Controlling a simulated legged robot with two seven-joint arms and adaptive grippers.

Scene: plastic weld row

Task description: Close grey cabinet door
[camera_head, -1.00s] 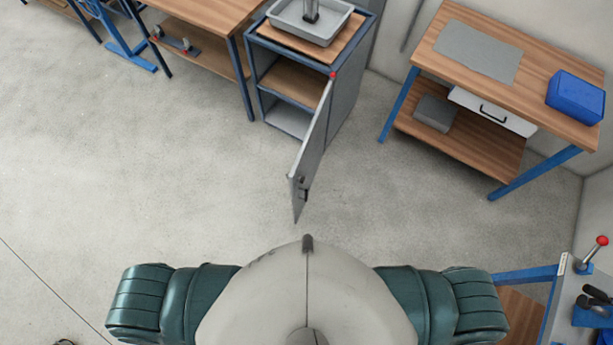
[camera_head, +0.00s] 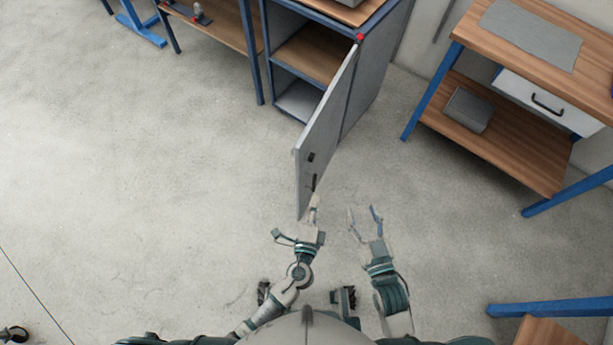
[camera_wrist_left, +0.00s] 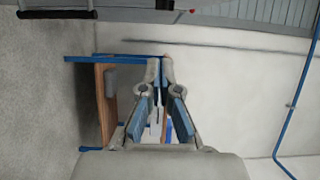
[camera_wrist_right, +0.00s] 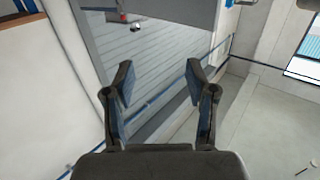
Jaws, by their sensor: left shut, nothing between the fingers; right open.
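The grey cabinet (camera_head: 374,85) stands at the top centre of the head view. Its grey door (camera_head: 328,137) is swung wide open, with its free edge toward me. A dark handle (camera_head: 313,183) sits near that edge. My left gripper (camera_head: 314,203) is shut and empty at the lower end of the door's free edge; whether it touches is unclear. Its fingertips meet in the left wrist view (camera_wrist_left: 163,66). My right gripper (camera_head: 364,212) is open and empty, right of the door and apart from it. Its spread fingers also show in the right wrist view (camera_wrist_right: 160,82).
A wooden workbench (camera_head: 470,35) with blue legs and a white drawer (camera_head: 548,100) stands at the right. Another bench (camera_head: 230,35) stands left of the cabinet. A blue-framed table (camera_head: 560,308) is at lower right.

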